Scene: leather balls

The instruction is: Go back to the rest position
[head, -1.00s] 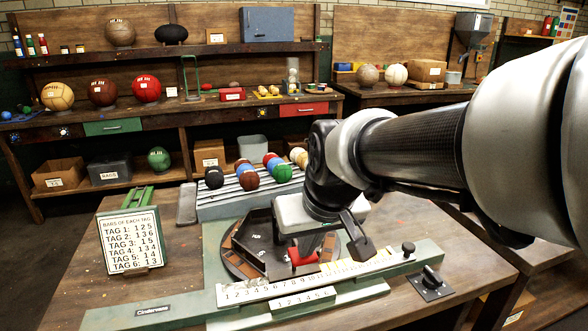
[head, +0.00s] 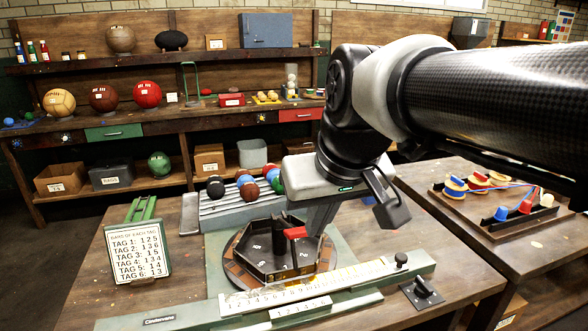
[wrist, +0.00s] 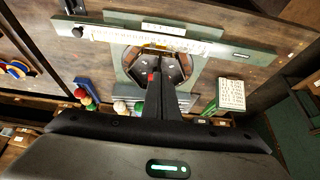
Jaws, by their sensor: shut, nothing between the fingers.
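My gripper (head: 316,229) is shut and empty, its fingers pointing down above the right side of the black hexagonal tray (head: 250,268) on the round turntable. The closed fingers also show in the wrist view (wrist: 162,88), extending toward the tray. A red piece (head: 295,232) shows just left of the fingers in the head view; I cannot tell whether it touches them. My arm reaches in from the right and hides part of the ball rack.
A long numbered ruler (head: 310,283) lies in front of the turntable. A tag sign (head: 138,250) stands at left. Coloured balls (head: 216,187) sit on a ridged rack behind. A side bench at right holds a board with spools (head: 500,200). Shelves with balls stand at the back.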

